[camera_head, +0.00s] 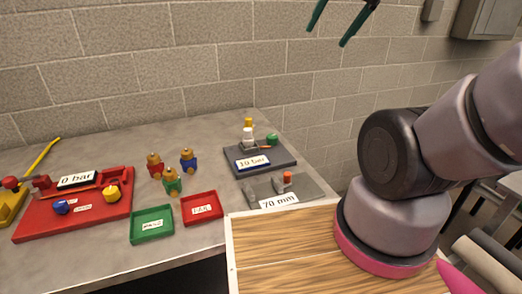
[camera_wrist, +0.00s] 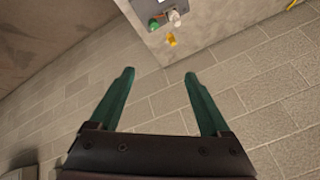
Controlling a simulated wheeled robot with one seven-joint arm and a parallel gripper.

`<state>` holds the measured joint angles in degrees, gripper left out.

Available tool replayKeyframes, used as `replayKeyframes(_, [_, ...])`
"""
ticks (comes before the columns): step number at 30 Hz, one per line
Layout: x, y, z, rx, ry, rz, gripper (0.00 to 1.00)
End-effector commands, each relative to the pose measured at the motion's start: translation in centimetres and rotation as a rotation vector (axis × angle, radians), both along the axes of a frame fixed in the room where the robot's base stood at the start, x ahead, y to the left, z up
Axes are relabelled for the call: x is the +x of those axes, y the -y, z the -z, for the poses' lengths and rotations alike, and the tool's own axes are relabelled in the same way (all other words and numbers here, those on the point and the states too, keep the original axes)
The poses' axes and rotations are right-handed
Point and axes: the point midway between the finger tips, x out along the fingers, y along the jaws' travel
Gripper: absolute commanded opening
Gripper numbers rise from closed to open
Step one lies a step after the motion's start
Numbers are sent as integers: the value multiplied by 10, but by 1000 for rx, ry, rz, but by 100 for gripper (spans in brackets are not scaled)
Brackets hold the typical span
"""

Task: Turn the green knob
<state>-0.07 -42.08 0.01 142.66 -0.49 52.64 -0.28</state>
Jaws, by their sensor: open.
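The green knob (camera_head: 272,139) sits at the back right of a dark grey base plate (camera_head: 275,159) on the table, beside a white part (camera_head: 247,136) with a yellow top (camera_head: 248,122). In the wrist view the green knob (camera_wrist: 154,23) shows small at the top, beside the white part (camera_wrist: 175,17) and the yellow part (camera_wrist: 171,40). My gripper (camera_head: 327,37) is high at the top of the head view, above the knob and apart from it. Its two green fingers (camera_wrist: 159,73) are spread with nothing between them.
To the left are a green tray (camera_head: 136,238), a red tray (camera_head: 217,217), several small valves and a red fixture (camera_head: 50,222) reading 0 bar. A brick wall (camera_head: 180,50) stands behind.

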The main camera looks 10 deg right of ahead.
Motion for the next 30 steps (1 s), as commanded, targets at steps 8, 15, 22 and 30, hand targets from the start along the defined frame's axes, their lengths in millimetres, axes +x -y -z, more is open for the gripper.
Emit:
replayKeyframes(8, [61, -4, 21, -108, -119, -107, 81])
replayKeyframes(15, [127, -13, 65, -214, -240, -249, 81])
replayKeyframes(22, [184, -27, 128, -295, -351, -402, 81])
replayKeyframes(30, [231, -47, 221, -361, -467, -588, 81])
